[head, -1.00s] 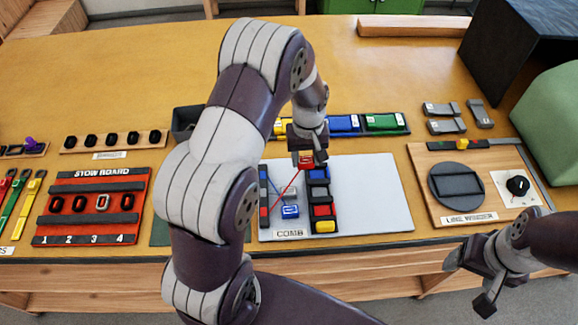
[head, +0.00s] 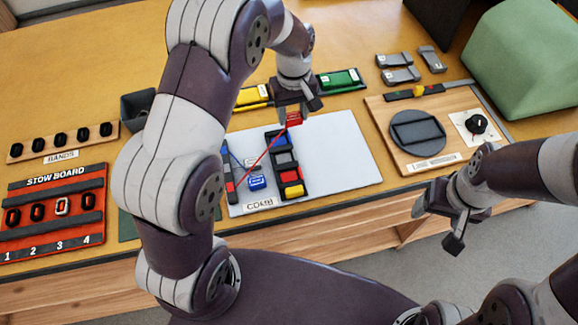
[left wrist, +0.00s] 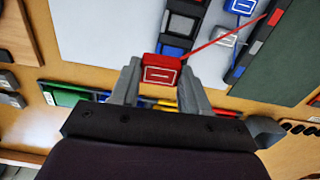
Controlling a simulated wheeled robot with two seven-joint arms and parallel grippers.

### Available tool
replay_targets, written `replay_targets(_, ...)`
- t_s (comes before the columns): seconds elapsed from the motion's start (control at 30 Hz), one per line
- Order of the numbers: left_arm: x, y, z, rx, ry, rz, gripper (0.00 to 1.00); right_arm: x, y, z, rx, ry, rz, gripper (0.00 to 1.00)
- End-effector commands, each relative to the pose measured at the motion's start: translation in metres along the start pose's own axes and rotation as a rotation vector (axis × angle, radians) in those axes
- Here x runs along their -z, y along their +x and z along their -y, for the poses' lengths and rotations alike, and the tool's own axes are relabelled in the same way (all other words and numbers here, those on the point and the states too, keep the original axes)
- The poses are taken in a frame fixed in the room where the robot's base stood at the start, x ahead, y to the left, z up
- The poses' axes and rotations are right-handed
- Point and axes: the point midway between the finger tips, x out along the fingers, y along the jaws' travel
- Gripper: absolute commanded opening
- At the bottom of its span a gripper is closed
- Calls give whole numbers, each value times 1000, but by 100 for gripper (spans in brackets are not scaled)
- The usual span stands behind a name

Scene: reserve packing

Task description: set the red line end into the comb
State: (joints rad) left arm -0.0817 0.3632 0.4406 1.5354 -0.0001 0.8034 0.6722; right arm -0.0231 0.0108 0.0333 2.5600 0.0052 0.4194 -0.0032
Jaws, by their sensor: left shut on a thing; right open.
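The red line end (head: 294,118) is a small red block held in my left gripper (head: 293,107), which is shut on it. It also shows between the fingers in the left wrist view (left wrist: 162,70). A thin red line runs from it, taut, to a dark strip (head: 228,172) on the board's left side. The comb (head: 270,152) is a dark rack with blue, grey, red and yellow places. The red end is above and beyond the comb's far end, apart from it. My right gripper (head: 438,225) is open and empty, off the table's front edge.
A blue line end (head: 257,183) and a pale one (head: 252,161) lie left of the comb on the white board (head: 340,160). The line winder (head: 420,140) stands to the right. The stow board (head: 50,215) is at left. The board's right half is clear.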

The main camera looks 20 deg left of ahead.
Motion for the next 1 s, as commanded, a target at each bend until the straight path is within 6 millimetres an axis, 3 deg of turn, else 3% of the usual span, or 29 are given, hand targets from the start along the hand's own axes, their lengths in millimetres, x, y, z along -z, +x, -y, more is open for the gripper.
replay_targets(0.07,-4,-15,-2,-1,9,-2,16,1,-12,0,0,0,0,72)
replay_targets(0.17,-25,-20,6,2,30,2,16,4,-29,0,0,0,0,72)
replay_targets(0.3,-60,-8,20,3,53,2,16,6,-51,0,0,0,0,72)
replay_targets(0.43,-84,13,34,2,58,1,16,7,-60,0,0,0,0,72)
replay_targets(0.57,-90,35,39,1,47,0,16,7,-56,0,0,0,0,72)
replay_targets(0.73,-85,43,35,-1,41,-2,16,6,-48,0,0,0,0,72)
replay_targets(1.0,-86,77,35,0,40,-1,16,2,-17,0,0,0,0,72)
